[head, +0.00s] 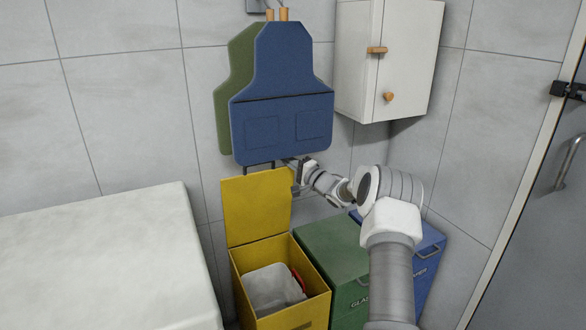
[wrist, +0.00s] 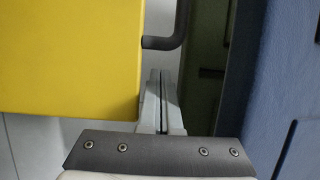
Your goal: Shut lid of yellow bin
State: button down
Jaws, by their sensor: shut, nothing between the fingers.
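The yellow bin (head: 312,311) stands open on the floor against the wall. Its yellow lid (head: 257,207) is raised upright at the back, below the hanging aprons; a whitish item with a red part shows inside the bin. My gripper (head: 293,163) is at the lid's upper right corner, partly hidden in the head view. In the wrist view, my gripper's fingers (wrist: 161,75) are shut and empty. The lid (wrist: 70,55) lies just left of them, and its dark handle (wrist: 170,40) sticks out just beyond the tips. I cannot tell whether they touch the lid.
A blue apron (head: 282,95) and a green apron (head: 226,110) hang close above; the blue one is right of my fingers in the wrist view. A green bin (head: 330,245) and a blue bin (head: 432,243) stand at right. A white cabinet (head: 405,60) is above right; a white block (head: 100,260) is left.

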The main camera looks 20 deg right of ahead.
jog(key=shift+s+a+f+b, duration=0.15)
jog(key=shift+s+a+b, duration=0.2)
jog(key=shift+s+a, duration=0.3)
jog(key=shift+s+a+f+b, duration=0.1)
jog(key=shift+s+a+b, duration=0.3)
jog(key=shift+s, duration=0.3)
jog(key=shift+a, duration=0.1)
